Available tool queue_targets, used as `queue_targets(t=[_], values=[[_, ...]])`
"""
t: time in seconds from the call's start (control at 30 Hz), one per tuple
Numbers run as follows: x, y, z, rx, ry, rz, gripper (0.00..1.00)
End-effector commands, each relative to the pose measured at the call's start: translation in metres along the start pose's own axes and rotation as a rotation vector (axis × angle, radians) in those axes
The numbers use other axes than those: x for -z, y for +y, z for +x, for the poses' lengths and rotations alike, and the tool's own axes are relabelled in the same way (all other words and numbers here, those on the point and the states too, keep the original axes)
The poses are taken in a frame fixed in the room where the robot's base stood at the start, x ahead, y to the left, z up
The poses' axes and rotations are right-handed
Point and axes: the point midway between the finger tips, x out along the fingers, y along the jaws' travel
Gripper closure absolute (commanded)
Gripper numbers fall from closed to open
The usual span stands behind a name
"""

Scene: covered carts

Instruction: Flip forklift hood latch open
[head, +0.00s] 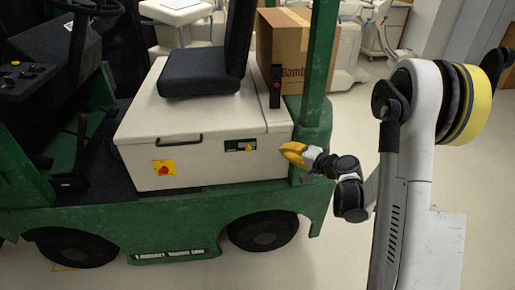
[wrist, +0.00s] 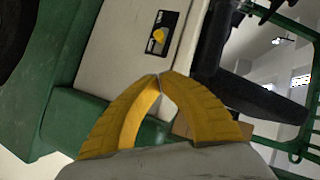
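The forklift hood (head: 185,125) is a cream-white box in the middle of the head view, with a black seat on top. A black latch plate with a small yellow knob (head: 247,148) sits on its side near the right end. In the wrist view the latch knob (wrist: 158,36) shows above the fingers, with the cream panel around it. My gripper (head: 290,152) is to the right of the latch, near the hood's right corner. In the wrist view the yellow fingers of my gripper (wrist: 162,76) meet at their tips, with nothing seen between them. The tips are apart from the latch.
A green post (head: 319,75) rises behind my gripper. A black handle (head: 180,140) and a red knob on a yellow plate (head: 164,168) are on the hood's side. A cardboard box (head: 298,50) stands behind. The floor (head: 440,175) on the right is clear.

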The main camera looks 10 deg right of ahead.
Motion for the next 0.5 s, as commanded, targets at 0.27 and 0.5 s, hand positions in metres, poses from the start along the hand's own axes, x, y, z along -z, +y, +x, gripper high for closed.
queue_targets(t=[0.27, 0.5], values=[[0.0, 0.001, 0.009, -0.001, -0.001, -0.001, 1.0], [-0.002, 0.003, 0.053, 0.0, -0.004, -0.002, 1.0]])
